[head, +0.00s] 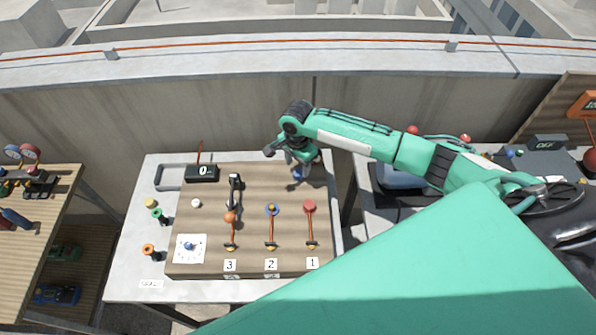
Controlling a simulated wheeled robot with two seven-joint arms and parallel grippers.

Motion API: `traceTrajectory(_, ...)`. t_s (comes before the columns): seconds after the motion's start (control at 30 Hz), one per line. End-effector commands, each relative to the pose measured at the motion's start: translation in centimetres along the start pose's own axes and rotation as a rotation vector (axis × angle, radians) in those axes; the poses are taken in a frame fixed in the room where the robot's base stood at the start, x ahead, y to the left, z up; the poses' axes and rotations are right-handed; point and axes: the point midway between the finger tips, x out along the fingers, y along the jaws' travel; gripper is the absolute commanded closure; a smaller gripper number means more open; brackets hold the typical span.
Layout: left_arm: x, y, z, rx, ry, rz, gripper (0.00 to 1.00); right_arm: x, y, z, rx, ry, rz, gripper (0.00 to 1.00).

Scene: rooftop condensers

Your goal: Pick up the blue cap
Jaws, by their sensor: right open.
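My right gripper (301,164) is over the back right of a wooden board (210,268) and points down. Its jaws are open, though the fingers are small and partly hidden by the wrist. A small dark-blue thing (297,174) shows right at or below the fingertips; it may be the blue cap, and I cannot tell whether the fingers touch it. Another small blue piece (189,246) sits on a white dial-like card at the board's front left. A blue round top (271,208) is on the lever marked 2. My left gripper is not in view.
An orange-topped lever (230,217) and a red-topped lever (309,206) flank the blue one. A black counter box (202,173) stands at the back left. Green (158,216) and orange (149,250) fittings lie on the bench's left strip. A wall rises behind.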

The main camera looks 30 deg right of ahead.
Motion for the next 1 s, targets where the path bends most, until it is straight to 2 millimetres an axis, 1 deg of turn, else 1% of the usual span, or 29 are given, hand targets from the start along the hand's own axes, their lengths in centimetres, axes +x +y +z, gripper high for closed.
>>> traceTrajectory(0.03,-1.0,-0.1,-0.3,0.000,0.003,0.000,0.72,0.3,0.2,-0.1,0.001,0.000,0.004,0.48)
traceTrajectory(0.1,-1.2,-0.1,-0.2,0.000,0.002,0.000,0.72,1.5,0.2,-0.1,0.000,0.000,0.003,0.48)
traceTrajectory(0.2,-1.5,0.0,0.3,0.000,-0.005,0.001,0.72,2.6,0.1,-0.2,-0.001,0.000,0.002,0.48)
traceTrajectory(0.37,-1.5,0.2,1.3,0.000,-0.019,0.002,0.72,3.2,0.1,-0.2,-0.001,0.001,0.000,0.48)
traceTrajectory(0.5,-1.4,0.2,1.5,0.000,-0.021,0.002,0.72,3.2,0.1,-0.2,-0.001,0.001,0.000,0.48)
traceTrajectory(0.57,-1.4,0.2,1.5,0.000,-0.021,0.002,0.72,3.2,0.1,-0.2,-0.001,0.001,0.000,0.59)
traceTrajectory(0.6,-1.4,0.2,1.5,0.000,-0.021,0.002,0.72,3.2,0.1,-0.2,-0.001,0.001,0.000,0.67)
traceTrajectory(0.73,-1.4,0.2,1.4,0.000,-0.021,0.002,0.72,3.2,0.1,-0.2,-0.001,0.001,0.000,0.93)
traceTrajectory(1.0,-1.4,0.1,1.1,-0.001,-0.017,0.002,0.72,3.1,0.1,-0.2,-0.001,0.001,0.000,0.93)
